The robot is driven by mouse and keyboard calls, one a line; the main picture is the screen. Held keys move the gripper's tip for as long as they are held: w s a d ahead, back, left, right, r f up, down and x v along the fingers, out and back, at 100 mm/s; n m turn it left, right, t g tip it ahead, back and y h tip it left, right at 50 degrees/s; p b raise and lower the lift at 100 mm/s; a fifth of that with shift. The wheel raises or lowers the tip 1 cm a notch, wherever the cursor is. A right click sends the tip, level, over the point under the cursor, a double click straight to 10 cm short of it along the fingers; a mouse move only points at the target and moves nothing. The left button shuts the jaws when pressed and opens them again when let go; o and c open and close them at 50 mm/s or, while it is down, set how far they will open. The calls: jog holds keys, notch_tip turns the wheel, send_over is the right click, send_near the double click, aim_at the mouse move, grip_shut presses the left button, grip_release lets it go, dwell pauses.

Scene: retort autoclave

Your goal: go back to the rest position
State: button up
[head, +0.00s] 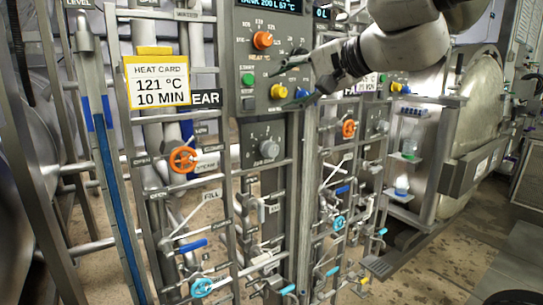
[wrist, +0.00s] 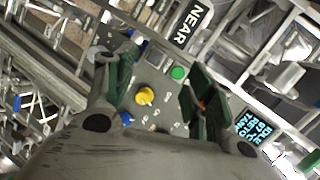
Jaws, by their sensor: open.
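My gripper (head: 292,83) is open and empty in front of the grey control panel (head: 245,60) in the head view, with my arm coming in from the upper right. The fingertips overlap the panel's right side, near the yellow knob (head: 279,91). In the wrist view my gripper (wrist: 162,92) shows its two green-padded fingers spread apart. The yellow knob (wrist: 145,95) and a green button (wrist: 178,73) show between them, with nothing held. I cannot tell whether a fingertip touches the panel.
An orange knob (head: 263,40) sits higher on the panel. A heat card (head: 157,83) reading 121 °C, 10 MIN hangs at left. Pipes with an orange valve wheel (head: 183,159) and a blue one (head: 202,287) stand below. A round steel vessel (head: 472,110) stands at right.

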jog(key=s+d+f+n+g+h, duration=0.2)
jog(key=s+d+f+n+h, duration=0.15)
jog(key=d+f, duration=0.35)
jog(key=s+d+f+n+g+h, duration=0.2)
jog(key=s+d+f+n, duration=0.2)
jog(key=d+f, duration=0.3)
jog(key=s+d+f+h, duration=0.2)
jog(key=s+d, duration=0.3)
jog(key=d, duration=0.4)
jog(key=s+d+f+m+g+h, duration=0.1)
jog(key=s+d+f, duration=0.3)
jog(key=d, duration=0.5)
jog(key=shift+s+f+h, duration=0.25)
jog(key=shift+s+h, duration=0.2)
jog(key=shift+h, duration=0.3)
dwell(0.3)
